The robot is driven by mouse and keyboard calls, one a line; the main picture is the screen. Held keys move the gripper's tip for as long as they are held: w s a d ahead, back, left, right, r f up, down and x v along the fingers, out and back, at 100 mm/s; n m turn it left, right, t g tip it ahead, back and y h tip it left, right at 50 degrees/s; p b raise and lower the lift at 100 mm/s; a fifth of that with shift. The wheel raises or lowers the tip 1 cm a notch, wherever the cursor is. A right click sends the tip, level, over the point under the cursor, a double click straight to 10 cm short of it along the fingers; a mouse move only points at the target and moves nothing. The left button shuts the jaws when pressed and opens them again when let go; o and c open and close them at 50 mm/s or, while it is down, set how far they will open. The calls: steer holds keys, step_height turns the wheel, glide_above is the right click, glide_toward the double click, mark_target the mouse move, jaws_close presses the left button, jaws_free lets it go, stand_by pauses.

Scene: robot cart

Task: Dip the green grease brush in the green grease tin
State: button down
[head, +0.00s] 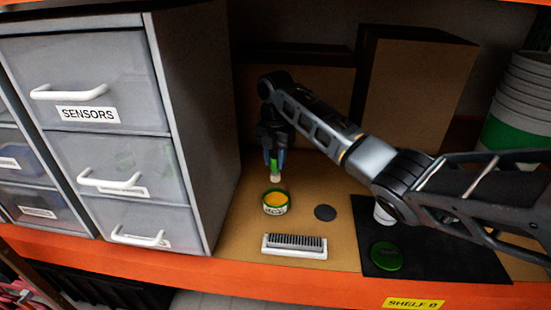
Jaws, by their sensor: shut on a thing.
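The green grease tin (276,209) is a short round tin, open at the top, with yellow-orange grease inside. It stands on the brown shelf board to the right of the drawer unit. My gripper (275,160) points down and is shut on the green grease brush (280,167). The brush hangs upright with its pale bristles (276,178) just above the tin. The bristles look apart from the grease, though the exact gap is hard to judge.
A grey drawer unit (193,130) labelled SENSORS stands close on the left. A green lid (386,256) lies on a black mat (450,262). Cardboard boxes (412,95) stand behind.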

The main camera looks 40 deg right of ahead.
mark_target(276, 167)
steer(key=shift+f+b, duration=1.9)
steer(key=shift+f, duration=2)
steer(key=shift+s+f, duration=0.1)
steer(key=shift+f, duration=0.6)
step_height(276, 167, up, 6)
steer(key=p, duration=0.3)
steer(key=shift+p, duration=0.4)
steer(key=shift+r, duration=1.6)
